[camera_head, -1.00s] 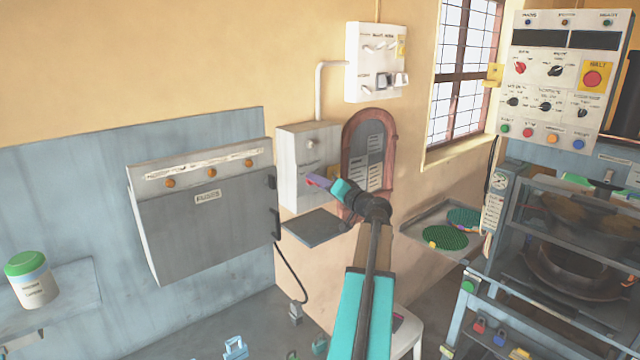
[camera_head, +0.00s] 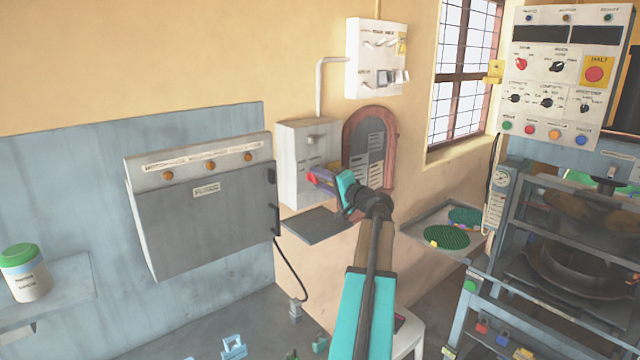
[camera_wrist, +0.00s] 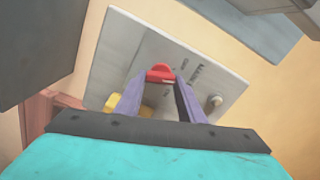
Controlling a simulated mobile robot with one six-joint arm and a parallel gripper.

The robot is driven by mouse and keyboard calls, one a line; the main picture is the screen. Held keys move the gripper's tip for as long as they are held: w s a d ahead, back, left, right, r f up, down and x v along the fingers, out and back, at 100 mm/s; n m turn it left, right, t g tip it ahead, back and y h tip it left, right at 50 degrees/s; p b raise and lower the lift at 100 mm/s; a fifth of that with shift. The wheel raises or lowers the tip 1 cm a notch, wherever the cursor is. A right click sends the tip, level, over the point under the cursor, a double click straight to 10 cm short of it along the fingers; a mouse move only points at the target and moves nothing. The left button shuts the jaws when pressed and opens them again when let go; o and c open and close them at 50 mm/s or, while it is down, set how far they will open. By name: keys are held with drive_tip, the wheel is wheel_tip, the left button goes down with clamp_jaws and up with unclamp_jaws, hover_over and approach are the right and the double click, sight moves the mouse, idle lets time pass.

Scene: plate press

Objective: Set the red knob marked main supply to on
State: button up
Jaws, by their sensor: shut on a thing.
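The red knob (camera_wrist: 160,71) sits on the face of a white wall box (camera_wrist: 135,50) in the wrist view. Small dark lettering lies beside it, partly readable as "MAIN". My gripper (camera_wrist: 160,82) has its two purple fingers on either side of the knob, shut on it. In the head view my gripper (camera_head: 320,177) reaches the front of the white box (camera_head: 291,150) on the wall, and a bit of red shows at the fingertips. The fingers hide much of the knob there, and I cannot tell which mark it points to.
A yellow part (camera_wrist: 120,105) shows beside the left finger. A grey cabinet (camera_head: 205,215) hangs left of the box, and a dark shelf (camera_head: 317,226) juts out below. A red-brown arched frame (camera_head: 388,150) stands close on the right.

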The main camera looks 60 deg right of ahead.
drive_tip(key=shift+f+m+p, duration=0.2)
drive_tip(key=shift+m+p, duration=0.4)
drive_tip(key=shift+m, duration=2.55)
drive_tip(key=shift+f+m+p, duration=0.15)
drive_tip(key=shift+m+p, duration=0.4)
drive_tip(key=shift+m, duration=2.6)
drive_tip(key=o, duration=1)
drive_tip(key=shift+o, duration=0.2)
drive_tip(key=shift+s+a, duration=0.1)
drive_tip(key=shift+s, duration=0.05)
